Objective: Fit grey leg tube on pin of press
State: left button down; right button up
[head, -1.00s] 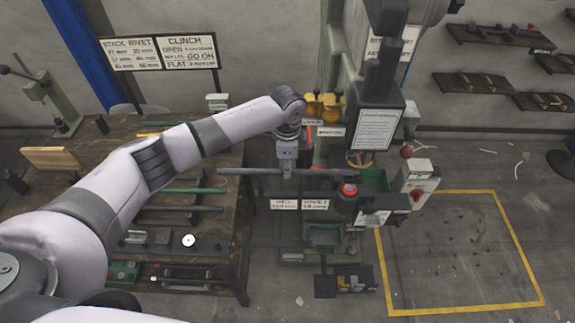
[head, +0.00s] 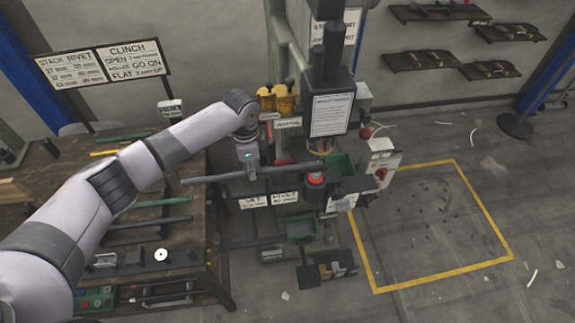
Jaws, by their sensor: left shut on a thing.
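The grey leg tube (head: 212,178) is a long thin bar, held roughly level across the front of the press (head: 327,85). My left gripper (head: 250,171) is shut on it near its middle, coming down from above. The tube's right end lies by the dark post with a red ring (head: 315,179) on the press. I cannot tell whether the tube touches that post or passes above or behind it. The pin itself is too small to make out. My right gripper is not in view.
A wooden bench (head: 190,235) on the left bears green and grey tubes and small parts. Yellow units (head: 276,99) stand behind my left gripper. A control box (head: 383,165) is right of the press.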

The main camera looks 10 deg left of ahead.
pick_arm(q)
jog(key=c, duration=1.5)
grip_release()
jog(key=shift+o, duration=0.2)
jog(key=shift+r, duration=0.15)
notch_tip(320, 180, up, 12)
jog(key=shift+f, duration=0.2)
